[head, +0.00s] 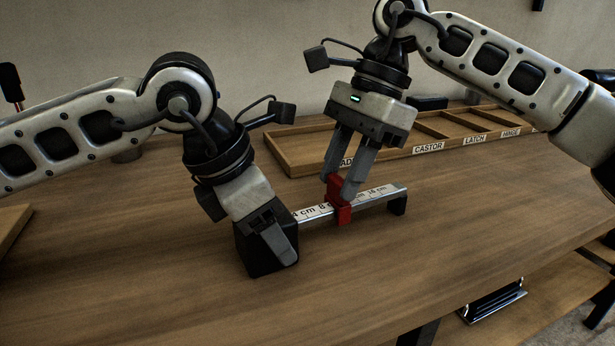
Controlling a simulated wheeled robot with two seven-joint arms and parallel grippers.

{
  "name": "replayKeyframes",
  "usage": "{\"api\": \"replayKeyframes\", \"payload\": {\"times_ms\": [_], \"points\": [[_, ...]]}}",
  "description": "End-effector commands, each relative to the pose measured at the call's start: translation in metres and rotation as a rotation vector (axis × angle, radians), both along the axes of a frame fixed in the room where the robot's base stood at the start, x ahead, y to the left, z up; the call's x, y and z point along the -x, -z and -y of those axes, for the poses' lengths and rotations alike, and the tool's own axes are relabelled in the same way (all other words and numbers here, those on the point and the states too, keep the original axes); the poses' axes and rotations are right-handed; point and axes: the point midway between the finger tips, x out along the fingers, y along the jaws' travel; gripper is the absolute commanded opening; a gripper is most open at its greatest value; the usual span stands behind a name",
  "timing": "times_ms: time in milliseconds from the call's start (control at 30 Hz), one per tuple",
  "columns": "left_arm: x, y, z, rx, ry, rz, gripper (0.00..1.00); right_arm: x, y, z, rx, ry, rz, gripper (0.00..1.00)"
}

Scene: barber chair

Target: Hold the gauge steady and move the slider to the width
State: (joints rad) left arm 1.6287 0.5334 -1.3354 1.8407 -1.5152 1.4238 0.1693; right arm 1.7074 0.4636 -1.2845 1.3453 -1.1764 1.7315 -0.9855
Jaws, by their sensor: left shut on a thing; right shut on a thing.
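The gauge (370,200) is a pale metal bar with printed cm marks, lying on the wooden table. It has a black block (262,250) at its left end and a small black foot (398,205) at its right end. My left gripper (252,232) is shut on the black block and covers part of it and the bar's left end. A red slider (343,213) sits on the bar around its middle. My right gripper (341,190) is shut on the slider from above, with a finger on each side. The exact mark under the slider is hidden.
A wooden tray (300,158) with compartments labelled CASTOR, LATCH and HINGE stands behind the gauge; another label is partly hidden. The front of the table (150,290) is clear. A wooden edge (12,226) shows at the far left.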

Motion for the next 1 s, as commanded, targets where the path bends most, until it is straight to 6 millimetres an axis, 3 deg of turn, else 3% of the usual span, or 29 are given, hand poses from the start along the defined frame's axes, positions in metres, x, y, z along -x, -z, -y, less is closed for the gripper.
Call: {"api": "replayKeyframes", "payload": {"times_ms": [100, 233, 633, 667, 733, 1000], "points": [[0.000, -0.001, 0.000, 0.001, 0.002, 0.003, 0.21, -0.014, 0.000, 0.031, -0.002, 0.009, -0.001, 0.00], [0.000, -0.001, 0.000, 0.000, 0.002, 0.002, 0.21, -0.023, 0.000, 0.052, -0.001, 0.007, -0.002, 0.00], [0.000, 0.000, -0.001, -0.003, 0.002, 0.001, 0.21, -0.027, 0.000, 0.062, 0.003, 0.009, 0.001, 0.00], [0.000, 0.000, -0.001, -0.003, 0.001, 0.001, 0.21, -0.027, 0.000, 0.062, 0.003, 0.009, 0.001, 0.41], [0.000, 0.000, -0.001, -0.003, 0.001, 0.000, 0.21, -0.027, 0.000, 0.062, 0.003, 0.009, 0.001, 0.58], [0.000, 0.000, -0.001, -0.003, 0.001, 0.001, 0.21, -0.026, -0.001, 0.060, 0.001, 0.004, 0.000, 0.58]]}}
